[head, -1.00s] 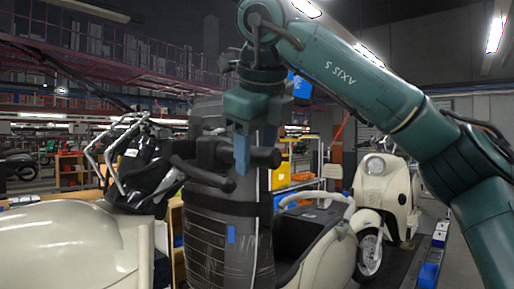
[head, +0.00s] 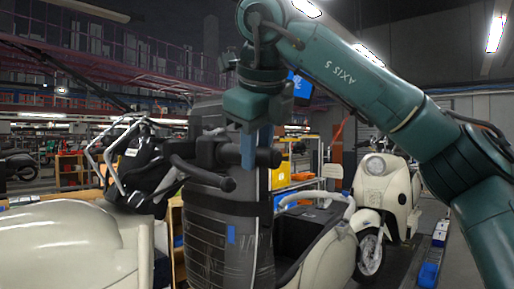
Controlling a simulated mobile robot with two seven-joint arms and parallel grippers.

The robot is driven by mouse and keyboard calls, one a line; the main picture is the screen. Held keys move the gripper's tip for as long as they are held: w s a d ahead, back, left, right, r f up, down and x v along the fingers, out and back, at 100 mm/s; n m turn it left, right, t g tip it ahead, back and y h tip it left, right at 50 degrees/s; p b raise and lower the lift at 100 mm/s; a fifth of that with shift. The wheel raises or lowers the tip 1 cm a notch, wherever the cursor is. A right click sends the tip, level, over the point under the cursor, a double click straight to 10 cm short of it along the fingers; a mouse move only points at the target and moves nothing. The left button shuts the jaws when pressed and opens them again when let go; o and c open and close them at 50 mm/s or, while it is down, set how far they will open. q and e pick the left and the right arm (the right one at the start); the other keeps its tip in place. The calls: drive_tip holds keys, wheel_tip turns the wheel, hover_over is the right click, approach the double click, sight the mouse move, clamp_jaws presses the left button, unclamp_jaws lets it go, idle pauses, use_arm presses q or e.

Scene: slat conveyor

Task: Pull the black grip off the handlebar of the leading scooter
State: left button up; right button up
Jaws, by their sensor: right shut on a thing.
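My right gripper (head: 249,158) comes down from above, its blue fingers shut on a black grip (head: 268,158). The grip lies roughly level and its rounded end sticks out to the right of the fingers. To the left it meets the dark handlebar parts (head: 206,152) of the leading scooter. A second black grip-like bar (head: 215,179) slants down to the right below them. Whether the held grip has slid on the bar cannot be told. My left gripper is out of view.
A dark, strapped, wrapped column (head: 212,235) stands behind and below the handlebar. A cream scooter body (head: 65,250) fills the lower left. Another cream scooter (head: 383,195) stands at the right. Shelving with bins (head: 300,177) stands behind.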

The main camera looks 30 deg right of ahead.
sight(273, 149)
drive_tip(key=shift+s+d, duration=0.1)
drive_tip(key=shift+s, duration=0.1)
idle(0.3)
drive_tip(key=shift+s+d, duration=0.1)
drive_tip(key=shift+s, duration=0.2)
drive_tip(key=shift+s+d, duration=0.2)
drive_tip(key=shift+s, duration=0.3)
drive_tip(key=shift+s+d, duration=0.2)
drive_tip(key=shift+s, duration=0.25)
idle(1.2)
drive_tip(key=shift+s+d+f, duration=0.1)
drive_tip(key=shift+s+d, duration=0.15)
drive_tip(key=shift+s, duration=0.45)
drive_tip(key=shift+s+d, duration=0.25)
drive_tip(key=shift+s, duration=0.45)
drive_tip(key=shift+s+d, duration=0.3)
drive_tip(key=shift+s, duration=0.4)
drive_tip(key=shift+s+d, duration=0.25)
drive_tip(key=shift+s, duration=0.45)
drive_tip(key=shift+s+d, duration=0.3)
drive_tip(key=shift+s, duration=0.4)
drive_tip(key=shift+s+d, duration=0.25)
drive_tip(key=shift+s, duration=0.4)
